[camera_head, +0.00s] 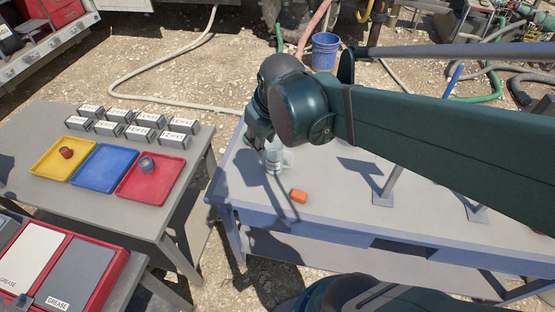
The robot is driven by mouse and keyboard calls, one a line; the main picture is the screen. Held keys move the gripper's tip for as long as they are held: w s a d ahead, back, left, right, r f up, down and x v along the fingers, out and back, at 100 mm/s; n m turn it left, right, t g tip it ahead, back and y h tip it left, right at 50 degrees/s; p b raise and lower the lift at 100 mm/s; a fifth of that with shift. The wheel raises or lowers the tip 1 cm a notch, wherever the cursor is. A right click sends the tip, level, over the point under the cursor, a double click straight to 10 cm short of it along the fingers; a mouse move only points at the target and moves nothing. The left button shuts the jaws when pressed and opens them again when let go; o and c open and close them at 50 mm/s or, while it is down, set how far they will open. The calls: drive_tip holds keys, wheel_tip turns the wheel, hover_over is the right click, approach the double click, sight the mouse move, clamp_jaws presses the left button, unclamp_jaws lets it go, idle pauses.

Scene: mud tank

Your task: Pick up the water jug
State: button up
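The water jug (273,160) is a small clear or whitish container with a handle on its right side. It stands near the left end of the grey-blue table (335,216). My gripper (258,143) is at the end of the dark green arm, just above and to the left of the jug. The wrist and arm links hide most of the gripper. I cannot tell whether its fingers are open or shut, or whether they touch the jug.
An orange block (298,196) lies right of and in front of the jug. Metal stands (383,197) rise from the table farther right. A separate table at left holds yellow (47,171), blue (101,184) and red (136,198) trays, with several labelled boxes (132,133) behind.

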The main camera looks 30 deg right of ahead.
drive_tip(key=w+d+f+n+g, duration=0.2)
drive_tip(key=w+d+f, duration=0.35)
drive_tip(key=d, duration=0.25)
drive_tip(key=n+g, duration=0.2)
drive_tip(key=g, duration=0.1)
hover_over(291, 166)
drive_tip(key=shift+y, duration=0.3)
drive_tip(key=f, duration=0.8)
drive_tip(key=shift+w+d+f+p, duration=0.2)
drive_tip(key=shift+w+d+p, duration=0.1)
drive_tip(key=shift+f, duration=0.2)
drive_tip(key=shift+f+b, duration=0.5)
drive_tip(key=shift+f, duration=2.75)
drive_tip(key=shift+s+f+b, duration=0.1)
drive_tip(key=shift+f+b, duration=0.35)
drive_tip(key=shift+f, duration=2.15)
clamp_jaws()
